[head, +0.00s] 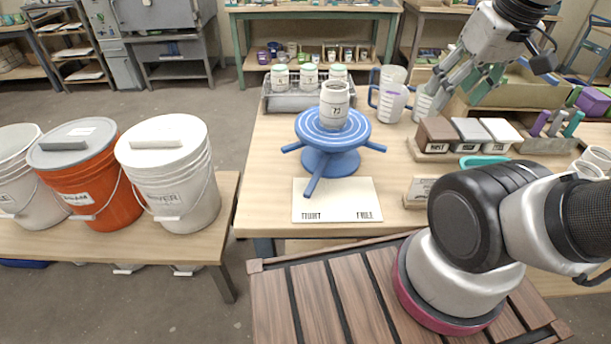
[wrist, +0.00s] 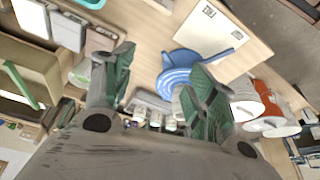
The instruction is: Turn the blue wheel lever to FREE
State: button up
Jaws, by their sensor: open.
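The blue wheel (head: 331,160) stands on the table with a ringed round top and several arms. Its longest arm, the lever (head: 313,181), points toward the front and slightly left, over a pale card (head: 337,192). The card's left word looks like TIGHT and its right word like FREE; the lever tip is nearer the left word. My gripper (head: 451,100) is open and empty, behind and right of the wheel. In the wrist view, the wheel (wrist: 178,83) shows beyond my open fingers (wrist: 161,58), partly hidden by one.
Labelled sample blocks (head: 468,135) sit on the right. A metal tray (head: 290,98) with jars is behind. Buckets (head: 168,180) stand on a left bench. The table left of the wheel is clear.

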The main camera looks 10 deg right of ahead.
jog(key=w+a+f+n, duration=0.1)
jog(key=w+a+f+n+g, duration=0.1)
jog(key=a, duration=0.1)
jog(key=w+a+f+g, duration=0.1)
jog(key=a, duration=0.1)
jog(key=shift+w+a+f+n, duration=0.25)
jog(key=shift+w+n, duration=0.05)
jog(key=shift+n, duration=0.1)
jog(key=c, duration=1)
jog(key=shift+n+g, duration=0.8)
jog(key=shift+g, duration=0.1)
jog(key=a, duration=0.1)
jog(key=w+a+f, duration=0.1)
jog(key=a, duration=0.1)
jog(key=w+a+f, duration=0.1)
jog(key=shift+w+a, duration=0.2)
jog(key=shift+w, duration=0.05)
grip_shut()
jog(key=w+a+f+n+h, duration=0.1)
jog(key=w+a+f+n, duration=0.1)
jog(key=a, duration=0.5)
jog(key=w+a+f+n+g, duration=0.1)
jog(key=w+a+f+n, duration=0.1)
jog(key=a+f, duration=0.3)
jog(key=w+a+f+n+g+h, duration=0.1)
jog(key=w+a+f, duration=0.3)
jog(key=a, duration=0.6)
jog(key=shift+a+n+h, duration=0.3)
jog(key=shift+a+n, duration=0.05)
jog(key=shift+n, duration=0.45)
